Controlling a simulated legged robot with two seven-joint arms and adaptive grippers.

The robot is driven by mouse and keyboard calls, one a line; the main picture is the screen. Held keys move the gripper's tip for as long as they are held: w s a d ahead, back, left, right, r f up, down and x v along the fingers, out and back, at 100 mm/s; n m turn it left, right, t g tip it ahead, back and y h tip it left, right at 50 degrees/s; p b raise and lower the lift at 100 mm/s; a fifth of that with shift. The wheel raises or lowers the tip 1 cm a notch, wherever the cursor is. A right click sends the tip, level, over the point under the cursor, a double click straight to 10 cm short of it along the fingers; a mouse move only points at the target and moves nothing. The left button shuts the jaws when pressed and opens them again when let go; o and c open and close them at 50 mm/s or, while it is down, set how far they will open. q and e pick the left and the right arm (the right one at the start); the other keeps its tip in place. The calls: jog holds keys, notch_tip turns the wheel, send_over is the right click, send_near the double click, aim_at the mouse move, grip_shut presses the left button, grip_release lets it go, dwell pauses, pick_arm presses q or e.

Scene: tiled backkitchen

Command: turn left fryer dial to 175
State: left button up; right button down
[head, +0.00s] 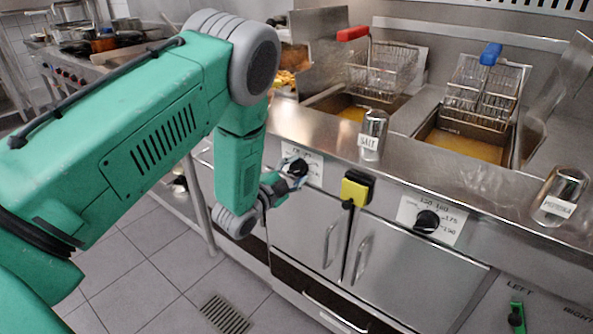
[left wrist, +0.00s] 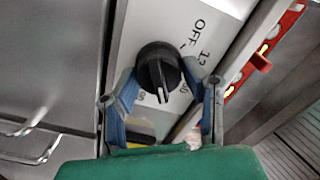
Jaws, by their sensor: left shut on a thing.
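The left fryer dial (head: 298,167) is a black knob on a white label plate on the fryer front. In the left wrist view the dial (left wrist: 158,70) has its white mark pointing down, slightly right. "OFF" reads at upper right; the numbers around the knob are partly hidden, and the one at the mark is not legible. My left gripper (head: 289,180) is at the dial from below left. In the left wrist view its blue-padded fingers (left wrist: 160,88) stand on either side of the knob, shut on it. My right gripper is not in view.
The right fryer dial (head: 427,221) and a yellow-and-black block (head: 356,189) are on the same front. A salt shaker (head: 373,135) and another shaker (head: 560,194) stand on the ledge. Fry baskets with red (head: 353,33) and blue (head: 491,54) handles sit behind.

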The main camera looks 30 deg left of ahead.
pick_arm(q)
jog(key=shift+s+f, duration=0.1)
jog(key=shift+f, duration=0.15)
jog(key=o, duration=1.1)
jog(key=shift+r, duration=0.1)
jog(key=s+a, duration=0.1)
jog(key=s, duration=1)
jog(key=shift+s, duration=0.4)
